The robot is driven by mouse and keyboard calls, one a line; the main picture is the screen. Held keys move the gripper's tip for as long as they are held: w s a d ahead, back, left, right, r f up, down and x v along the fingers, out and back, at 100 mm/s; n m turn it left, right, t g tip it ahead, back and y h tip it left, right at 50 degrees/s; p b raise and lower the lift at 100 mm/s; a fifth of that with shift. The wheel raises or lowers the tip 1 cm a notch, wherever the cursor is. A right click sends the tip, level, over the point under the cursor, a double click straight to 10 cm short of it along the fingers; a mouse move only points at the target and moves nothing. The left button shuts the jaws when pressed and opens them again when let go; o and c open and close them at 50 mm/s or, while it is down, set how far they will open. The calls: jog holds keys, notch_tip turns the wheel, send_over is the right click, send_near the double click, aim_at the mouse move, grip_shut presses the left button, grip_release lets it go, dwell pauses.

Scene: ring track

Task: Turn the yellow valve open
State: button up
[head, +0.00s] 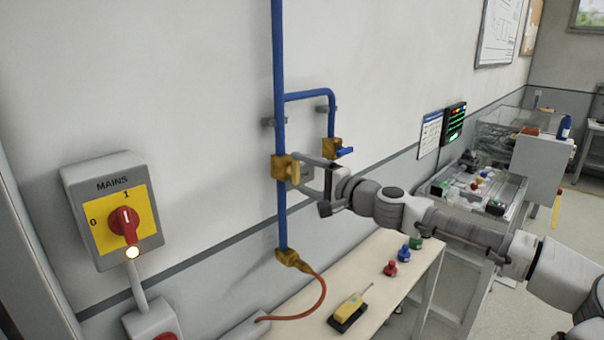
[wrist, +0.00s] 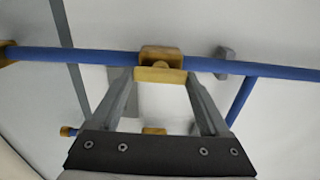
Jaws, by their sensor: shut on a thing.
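The yellow valve (head: 279,167) sits on the vertical blue pipe on the wall. Its yellow handle (head: 295,174) faces my gripper and lies roughly along the pipe. My gripper (head: 300,171) reaches in from the right, with one finger above and one below the handle. In the wrist view, the valve body (wrist: 160,53) is at top centre on the pipe. The handle (wrist: 160,76) spans between the two fingertips (wrist: 160,78), and my gripper is shut on it. The exact contact at the tips is partly hidden.
A brass valve with a blue handle (head: 345,152) is close by on the right branch pipe. A mains switch (head: 122,215) is on the wall at left. Below, a bench (head: 372,268) holds a yellow device (head: 349,309) and small coloured objects. An orange hose (head: 318,290) leaves the pipe's bottom.

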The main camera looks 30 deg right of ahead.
jog(key=o, duration=1.2)
jog(key=shift+s, duration=0.1)
jog(key=b+v, duration=0.1)
jog(key=v, duration=1.6)
jog(key=shift+s+d, duration=0.1)
